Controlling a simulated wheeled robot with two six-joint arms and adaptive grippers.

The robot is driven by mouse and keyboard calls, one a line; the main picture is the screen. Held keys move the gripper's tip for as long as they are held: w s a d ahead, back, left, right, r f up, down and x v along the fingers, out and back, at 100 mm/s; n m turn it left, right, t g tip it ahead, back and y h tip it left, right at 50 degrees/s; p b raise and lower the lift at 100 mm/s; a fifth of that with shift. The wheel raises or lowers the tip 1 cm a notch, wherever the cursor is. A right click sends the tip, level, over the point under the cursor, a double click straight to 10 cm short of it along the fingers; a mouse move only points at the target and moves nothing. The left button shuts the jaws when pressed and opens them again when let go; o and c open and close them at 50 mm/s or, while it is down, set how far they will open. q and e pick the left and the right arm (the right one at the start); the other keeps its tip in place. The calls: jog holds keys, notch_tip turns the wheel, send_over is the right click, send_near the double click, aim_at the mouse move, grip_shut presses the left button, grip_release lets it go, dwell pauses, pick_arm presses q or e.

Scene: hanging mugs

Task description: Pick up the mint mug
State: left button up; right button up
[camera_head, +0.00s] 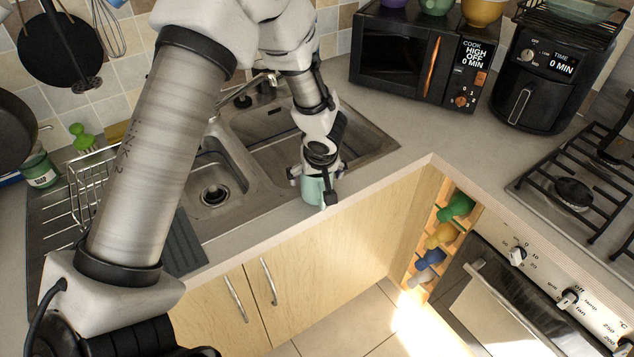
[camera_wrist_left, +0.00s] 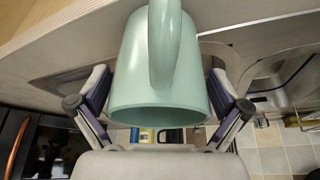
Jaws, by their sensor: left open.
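The mint mug (camera_head: 313,190) stands on the counter's front strip, just before the sink's front edge. My left gripper (camera_head: 319,185) is open and points down over the mug, hiding much of it in the head view. In the left wrist view the mint mug (camera_wrist_left: 162,75) fills the middle, with its handle facing the camera. The left gripper's two fingers (camera_wrist_left: 160,92) stand on either side of the mug, and a gap shows at least near their pads. My right gripper is not in view.
A double sink (camera_head: 240,165) with a faucet lies behind the mug. A wire dish rack (camera_head: 95,185) is at left. A black microwave (camera_head: 420,55) and an air fryer (camera_head: 550,75) stand at the back right. The counter right of the mug is clear (camera_head: 420,130).

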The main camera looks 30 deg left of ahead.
aim_at(315, 193)
pick_arm(q)
jog(key=shift+d, duration=0.1)
jog(key=c, duration=1.5)
jog(key=shift+r, duration=0.15)
jog(key=shift+c, duration=0.8)
jog(key=shift+r, duration=0.6)
jog(key=shift+c, duration=0.3)
notch_tip(315, 193, up, 2)
jog(key=shift+r, duration=0.1)
jog(key=s+d+b, duration=0.1)
jog(key=s+d, duration=0.3)
jog(key=s, duration=0.2)
jog(key=s+d+r+b, duration=0.1)
jog(key=s+d+b, duration=0.1)
jog(key=s+d, duration=0.2)
jog(key=s, duration=0.3)
jog(key=shift+s+d+r, duration=0.15)
jog(key=shift+s+d, duration=0.1)
